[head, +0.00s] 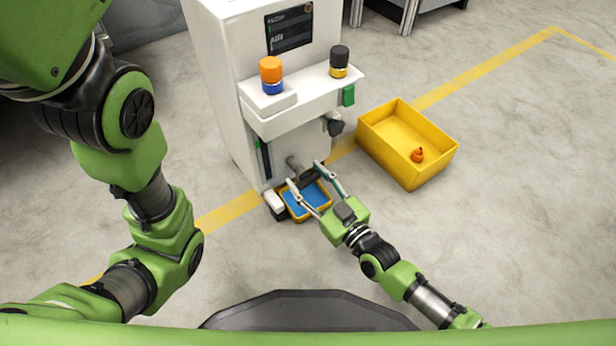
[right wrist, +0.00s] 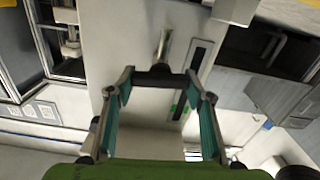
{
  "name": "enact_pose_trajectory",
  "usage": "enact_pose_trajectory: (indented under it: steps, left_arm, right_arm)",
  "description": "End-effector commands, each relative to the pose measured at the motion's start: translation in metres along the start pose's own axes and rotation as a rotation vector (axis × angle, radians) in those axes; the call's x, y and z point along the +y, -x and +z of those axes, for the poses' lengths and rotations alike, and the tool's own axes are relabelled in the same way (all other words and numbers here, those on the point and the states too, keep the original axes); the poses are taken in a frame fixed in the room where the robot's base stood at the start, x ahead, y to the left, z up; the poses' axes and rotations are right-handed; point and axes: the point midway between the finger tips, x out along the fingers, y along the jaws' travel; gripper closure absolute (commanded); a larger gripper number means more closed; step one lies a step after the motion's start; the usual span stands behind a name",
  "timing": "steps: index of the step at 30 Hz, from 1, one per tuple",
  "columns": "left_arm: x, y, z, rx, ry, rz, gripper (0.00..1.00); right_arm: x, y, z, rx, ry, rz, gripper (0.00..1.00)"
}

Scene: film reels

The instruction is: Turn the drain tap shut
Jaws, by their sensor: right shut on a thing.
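The drain tap is a short metal spout low on the front of the white machine, with a black bar handle (head: 309,176). In the right wrist view the handle (right wrist: 160,77) lies crosswise at the end of the grey spout (right wrist: 163,45). My right gripper (head: 304,174) is shut on the handle, with one fingertip at each end of it. It also shows in the right wrist view (right wrist: 160,82). My left arm is at the left of the head view, but its gripper is out of view.
The white machine (head: 218,75) carries an orange-and-blue cap (head: 271,72), a black-and-yellow cap (head: 339,62) and a dark knob (head: 335,127). A blue-lined yellow tray (head: 319,212) sits below the tap. A yellow bin (head: 393,171) with a small orange thing (head: 417,155) stands right.

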Motion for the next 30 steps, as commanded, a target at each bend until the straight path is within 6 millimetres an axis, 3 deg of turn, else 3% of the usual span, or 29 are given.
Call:
enact_pose_trajectory:
  steps: [6,15,16,18,30]
  left_arm:
    - [-0.0016,-0.0095,0.0027,0.002,0.000,0.001,0.60]
    - [-0.0014,-0.0085,0.0040,-0.001,0.000,0.001,0.60]
    - [-0.0014,-0.0084,0.0043,-0.001,0.000,0.001,0.60]
    - [-0.0014,-0.0083,0.0048,-0.002,0.000,0.001,0.60]
    - [-0.0017,-0.0069,0.0065,-0.009,-0.001,0.001,0.60]
  right_arm:
    - [0.0009,0.0001,-0.0006,-0.002,-0.112,-0.001,0.74]
    - [0.0007,0.0002,0.0004,-0.001,-0.125,-0.001,0.74]
    - [0.0007,0.0002,0.0004,-0.001,-0.126,0.000,0.50]
    - [0.0006,0.0002,0.0004,-0.001,-0.125,0.000,0.35]
    - [0.0006,0.0049,0.0011,-0.002,-0.123,0.000,0.35]
